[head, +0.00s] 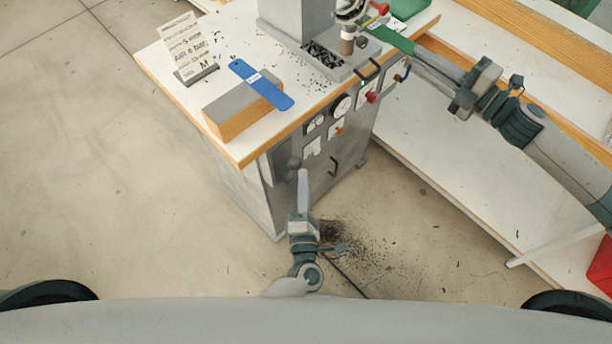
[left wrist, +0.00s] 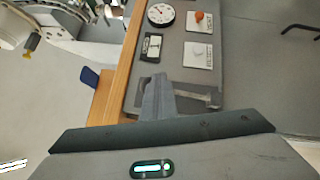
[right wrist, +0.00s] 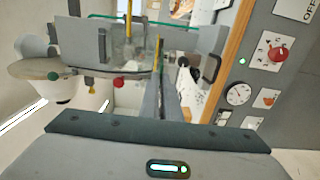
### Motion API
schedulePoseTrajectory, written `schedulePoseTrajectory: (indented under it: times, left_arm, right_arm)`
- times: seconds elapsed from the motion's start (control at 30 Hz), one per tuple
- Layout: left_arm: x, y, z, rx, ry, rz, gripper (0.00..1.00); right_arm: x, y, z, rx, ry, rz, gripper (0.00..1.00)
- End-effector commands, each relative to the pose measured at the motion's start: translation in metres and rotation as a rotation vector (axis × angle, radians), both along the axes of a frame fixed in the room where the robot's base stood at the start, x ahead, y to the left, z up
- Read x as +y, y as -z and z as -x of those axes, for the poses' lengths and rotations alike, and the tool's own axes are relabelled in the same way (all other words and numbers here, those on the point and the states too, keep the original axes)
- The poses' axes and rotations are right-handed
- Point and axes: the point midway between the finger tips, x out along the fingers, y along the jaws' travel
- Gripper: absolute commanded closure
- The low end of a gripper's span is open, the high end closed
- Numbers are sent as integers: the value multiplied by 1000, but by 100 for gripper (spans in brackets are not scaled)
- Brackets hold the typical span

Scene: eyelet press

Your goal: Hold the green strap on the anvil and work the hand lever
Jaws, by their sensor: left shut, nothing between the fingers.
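The green strap (head: 388,38) reaches from the press's anvil (head: 347,46) toward the table's right edge. My right gripper (head: 416,53) is at the strap's outer end and appears shut on it; its fingers also show in the right wrist view (right wrist: 165,98). My left gripper (head: 303,172) is shut and empty in front of the cabinet, beside a grey ball knob (head: 293,162) that looks like the hand lever's end. In the left wrist view the shut fingers (left wrist: 158,85) lie before the panel and a grey bar (left wrist: 200,92). I cannot tell whether they touch the knob.
A blue strap (head: 261,84) lies across a wooden block (head: 243,108) on the table. A card stand (head: 188,48) stands at the left. The panel has gauges (head: 341,105), knobs and handles. A bench (head: 480,190) runs along the right. The floor at left is clear.

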Motion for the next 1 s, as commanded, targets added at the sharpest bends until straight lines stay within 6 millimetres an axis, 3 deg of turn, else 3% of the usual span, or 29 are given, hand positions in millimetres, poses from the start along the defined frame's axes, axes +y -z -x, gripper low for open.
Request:
schedulePoseTrajectory:
  times: [1.0]
  left_arm:
    - [-27,19,27,1,0,1,100]
  right_arm:
    - [0,0,0,0,0,0,100]
